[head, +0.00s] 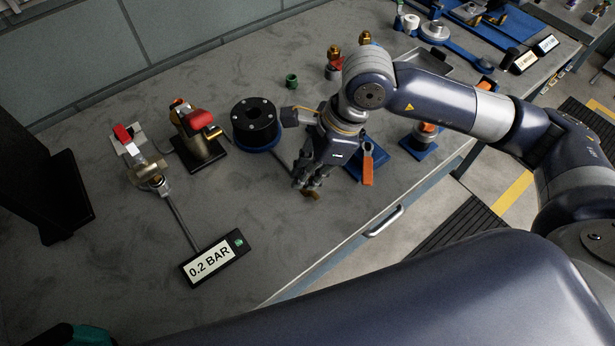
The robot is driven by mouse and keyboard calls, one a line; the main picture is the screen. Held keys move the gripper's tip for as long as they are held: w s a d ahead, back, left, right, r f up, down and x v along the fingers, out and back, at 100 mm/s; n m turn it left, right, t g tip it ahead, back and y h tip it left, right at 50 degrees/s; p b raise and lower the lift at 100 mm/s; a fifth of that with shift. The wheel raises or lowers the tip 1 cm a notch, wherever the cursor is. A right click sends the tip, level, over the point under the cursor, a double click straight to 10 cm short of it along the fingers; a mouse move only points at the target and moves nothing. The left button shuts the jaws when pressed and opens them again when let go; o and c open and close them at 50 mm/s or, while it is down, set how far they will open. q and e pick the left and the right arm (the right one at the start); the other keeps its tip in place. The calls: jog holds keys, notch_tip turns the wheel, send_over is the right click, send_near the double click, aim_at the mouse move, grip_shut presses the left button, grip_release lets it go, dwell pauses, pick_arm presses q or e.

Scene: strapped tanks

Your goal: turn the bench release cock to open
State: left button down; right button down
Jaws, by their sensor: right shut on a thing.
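My right gripper (307,184) points down over the middle of the grey bench (290,240). It is shut on a small brass-coloured piece (312,194), mostly hidden by the fingers. At the left, a valve with a red lever (123,133) sits on a light plate, joined to a brass fitting (148,174) and a pipe. A brass fitting with a red handle (199,119) stands on a black base beside it. I cannot tell for certain which is the release cock. Both are left of my right gripper and apart from it.
A display reading 0.2 BAR (213,257) lies at the pipe's near end. A black round flange (256,122) and an orange lever (367,165) flank my right gripper. A dark post (45,180) stands at the left. The bench's front middle is clear.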

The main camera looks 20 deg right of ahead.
jog(key=shift+f+n+g+b, duration=0.15)
jog(key=shift+n+g+b, duration=0.15)
jog(key=shift+n+b, duration=0.85)
jog(key=shift+n, duration=0.15)
jog(key=shift+n+g+b, duration=0.4)
jog(key=shift+n+b, duration=0.4)
jog(key=shift+b, duration=0.05)
jog(key=shift+n+g+b, duration=0.3)
jog(key=shift+n+b, duration=0.15)
jog(key=shift+n, duration=0.15)
jog(key=c, duration=1.6)
grip_release()
